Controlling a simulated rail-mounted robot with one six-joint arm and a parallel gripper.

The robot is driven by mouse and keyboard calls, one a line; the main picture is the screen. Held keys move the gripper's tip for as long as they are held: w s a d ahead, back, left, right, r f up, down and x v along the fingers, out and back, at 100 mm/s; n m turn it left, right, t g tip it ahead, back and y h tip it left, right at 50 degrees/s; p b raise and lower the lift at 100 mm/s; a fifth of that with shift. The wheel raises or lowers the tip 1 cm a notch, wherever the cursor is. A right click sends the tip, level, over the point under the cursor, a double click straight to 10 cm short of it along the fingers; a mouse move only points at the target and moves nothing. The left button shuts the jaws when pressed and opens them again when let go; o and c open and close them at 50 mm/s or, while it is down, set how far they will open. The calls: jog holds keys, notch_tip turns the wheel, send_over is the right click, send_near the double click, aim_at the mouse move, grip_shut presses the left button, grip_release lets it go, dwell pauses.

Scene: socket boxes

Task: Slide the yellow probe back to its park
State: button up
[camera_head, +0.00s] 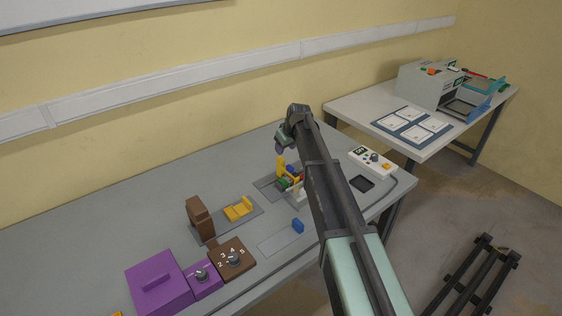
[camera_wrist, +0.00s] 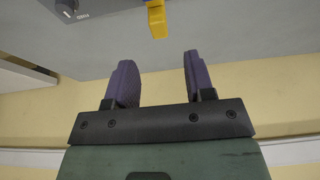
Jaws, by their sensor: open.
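A yellow upright piece (camera_head: 281,165), which looks like the yellow probe, stands at the fixture with small coloured parts in the middle of the bench. A second yellow piece (camera_head: 240,208), low and block-like, sits on a grey plate to its left. I cannot tell which spot is the park. My gripper (camera_head: 281,146) is above and close to the upright yellow piece, apart from it. In the wrist view my gripper (camera_wrist: 157,60) is open and empty, and a yellow part (camera_wrist: 156,19) shows beyond the fingertips. My arm hides part of the fixture's right side.
A purple box (camera_head: 158,288), a brown numbered dial box (camera_head: 232,258) and a brown upright block (camera_head: 199,217) stand at the left. A small blue block (camera_head: 298,226) lies at the front. A white control box (camera_head: 371,160) is right of my arm. The bench's back left is clear.

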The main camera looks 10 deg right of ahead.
aim_at(281, 158)
jog(key=b+x, duration=0.8)
jog(key=x, duration=0.1)
jog(key=shift+f, duration=0.4)
jog(key=shift+w+f+b, duration=0.2)
jog(key=shift+f+b, duration=0.1)
jog(key=shift+b, duration=0.2)
jog(key=shift+r, duration=0.1)
grip_shut()
